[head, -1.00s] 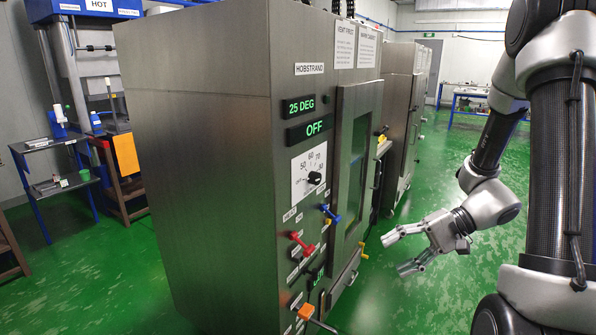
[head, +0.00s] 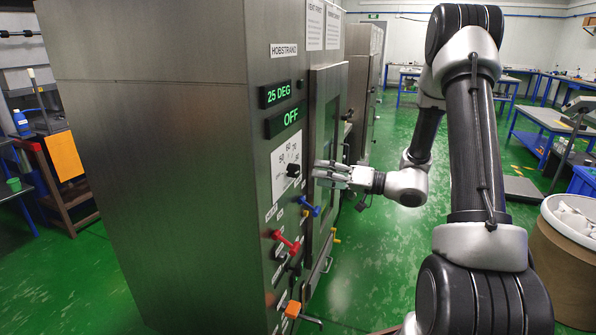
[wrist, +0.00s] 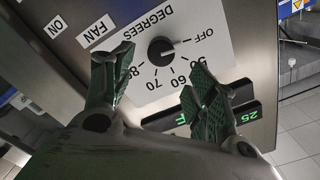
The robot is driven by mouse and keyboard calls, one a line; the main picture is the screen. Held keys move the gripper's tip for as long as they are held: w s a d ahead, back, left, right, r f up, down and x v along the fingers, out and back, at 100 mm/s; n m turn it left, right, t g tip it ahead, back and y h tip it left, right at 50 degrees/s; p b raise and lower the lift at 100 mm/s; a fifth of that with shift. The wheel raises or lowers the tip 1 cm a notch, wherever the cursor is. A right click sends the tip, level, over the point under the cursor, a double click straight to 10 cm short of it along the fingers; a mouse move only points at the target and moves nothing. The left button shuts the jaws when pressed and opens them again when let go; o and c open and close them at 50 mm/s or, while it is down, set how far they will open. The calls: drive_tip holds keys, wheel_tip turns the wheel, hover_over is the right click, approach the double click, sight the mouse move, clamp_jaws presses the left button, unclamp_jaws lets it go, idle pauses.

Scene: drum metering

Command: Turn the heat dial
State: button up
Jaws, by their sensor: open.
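The heat dial (head: 293,170) is a black knob on a white plate (head: 285,158) on the front of the steel cabinet. In the wrist view the dial (wrist: 161,49) shows with its scale, marked OFF, 50, 60, 70, 80 and DEGREES. Its pointer lies toward the OFF side. My gripper (head: 322,174) is just right of the dial in the head view. In the wrist view my gripper (wrist: 158,82) has its two fingers spread on either side of the dial, open and empty. I cannot tell how much gap is left to the plate.
Green displays read 25 DEG (head: 275,93) and OFF (head: 283,122) above the dial. A windowed door (head: 325,130) is to the right.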

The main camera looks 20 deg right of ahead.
sight(299, 170)
drive_tip(key=x, duration=0.7)
drive_tip(key=shift+w+a, duration=0.15)
drive_tip(key=shift+c, duration=0.2)
drive_tip(key=c, duration=1)
